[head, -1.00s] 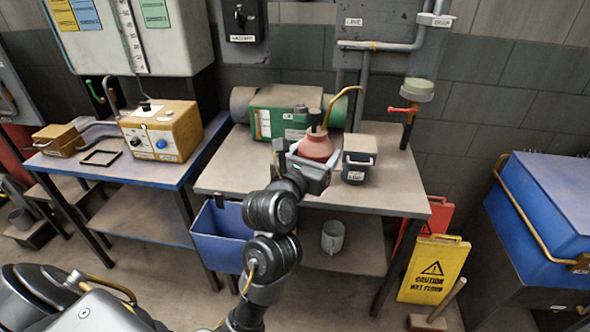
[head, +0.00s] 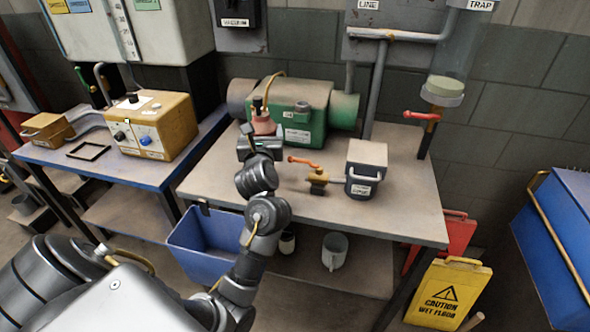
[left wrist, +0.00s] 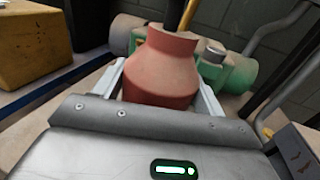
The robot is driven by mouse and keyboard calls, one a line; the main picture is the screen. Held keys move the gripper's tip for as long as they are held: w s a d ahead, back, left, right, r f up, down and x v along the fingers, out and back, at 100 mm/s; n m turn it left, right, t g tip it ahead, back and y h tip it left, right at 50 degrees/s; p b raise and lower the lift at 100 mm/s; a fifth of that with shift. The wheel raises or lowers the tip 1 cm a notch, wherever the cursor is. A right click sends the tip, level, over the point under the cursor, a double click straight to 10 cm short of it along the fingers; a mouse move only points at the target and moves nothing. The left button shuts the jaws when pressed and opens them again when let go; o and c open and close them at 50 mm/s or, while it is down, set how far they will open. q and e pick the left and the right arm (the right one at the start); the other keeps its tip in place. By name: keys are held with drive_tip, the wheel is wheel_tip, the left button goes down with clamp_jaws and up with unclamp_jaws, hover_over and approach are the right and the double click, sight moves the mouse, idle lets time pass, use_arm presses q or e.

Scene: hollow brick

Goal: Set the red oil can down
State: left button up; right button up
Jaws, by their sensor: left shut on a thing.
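The red oil can (head: 263,124) has a dark cap and a thin brass spout that curves up and over. It stands about upright at the left part of the workbench (head: 405,212), in front of the green machine (head: 305,118). My left gripper (head: 259,142) is shut on the can's lower body. In the left wrist view the can (left wrist: 163,70) sits between the two pale fingers. The can's base is hidden behind the gripper, so I cannot tell whether it touches the bench. My right gripper is not in view.
An orange-handled brass valve (head: 318,178) and a dark lidded box (head: 364,170) stand right of the can. A blue bin (head: 200,262) hangs at the bench's front left. A yellow control box (head: 152,126) stands on the left table. The bench's front middle is clear.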

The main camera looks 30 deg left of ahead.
use_arm(q)
wheel_tip(320, 180, down, 4)
drive_tip(key=shift+a+f, duration=0.1)
drive_tip(key=shift+f, duration=0.65)
wheel_tip(320, 180, down, 2)
drive_tip(key=shift+f, duration=0.7)
drive_tip(key=o, duration=1.1)
drive_tip(key=shift+o, duration=0.6)
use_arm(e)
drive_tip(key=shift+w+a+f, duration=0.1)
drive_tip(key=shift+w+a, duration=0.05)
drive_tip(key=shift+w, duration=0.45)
